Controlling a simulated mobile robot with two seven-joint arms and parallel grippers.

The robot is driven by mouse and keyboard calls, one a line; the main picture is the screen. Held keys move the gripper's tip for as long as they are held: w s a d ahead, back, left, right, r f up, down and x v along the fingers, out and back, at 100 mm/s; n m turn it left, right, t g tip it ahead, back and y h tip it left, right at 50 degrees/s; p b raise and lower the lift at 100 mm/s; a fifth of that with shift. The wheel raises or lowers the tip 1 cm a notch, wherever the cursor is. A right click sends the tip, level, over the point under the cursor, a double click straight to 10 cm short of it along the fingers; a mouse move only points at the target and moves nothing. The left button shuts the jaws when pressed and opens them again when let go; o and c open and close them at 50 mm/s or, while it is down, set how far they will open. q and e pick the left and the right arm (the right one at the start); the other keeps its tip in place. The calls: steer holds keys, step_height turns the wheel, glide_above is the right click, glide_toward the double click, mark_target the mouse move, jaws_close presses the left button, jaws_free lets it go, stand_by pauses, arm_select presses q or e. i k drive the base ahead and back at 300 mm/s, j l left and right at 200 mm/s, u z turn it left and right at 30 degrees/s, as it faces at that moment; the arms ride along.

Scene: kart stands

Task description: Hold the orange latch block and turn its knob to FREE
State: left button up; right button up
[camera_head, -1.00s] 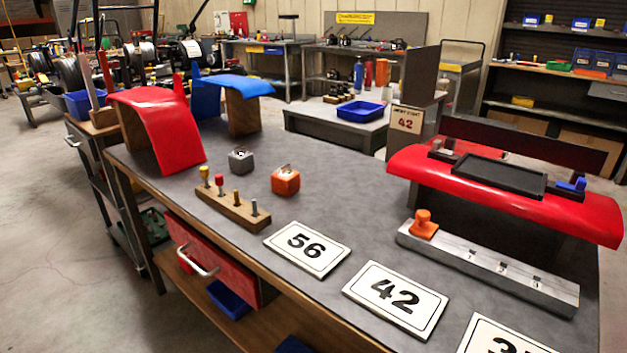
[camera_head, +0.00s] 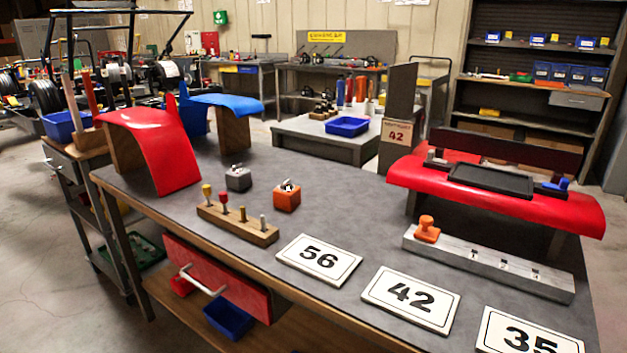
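The orange latch block (camera_head: 287,200) sits on the grey workbench (camera_head: 330,215), right of a similar grey block (camera_head: 238,180). A small metallic knob (camera_head: 287,186) is on its top; its setting is too small to read. Nothing touches the block. Neither of my grippers is in the view.
A wooden peg rack (camera_head: 238,225) stands just in front of the two blocks. Number plates 56 (camera_head: 318,260), 42 (camera_head: 410,298) and 35 (camera_head: 528,335) lie along the front edge. A red curved panel (camera_head: 165,150) stands left; a grey rail with an orange handle (camera_head: 490,265) lies right.

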mark_target(287, 185)
steer(key=i+j+z, duration=0.25)
steer(key=j, duration=0.35)
steer(key=j+z, duration=0.2)
steer(key=j, duration=0.35)
steer(key=i+j+z, duration=0.1)
steer(key=j+z, duration=0.15)
steer(key=j, duration=0.4)
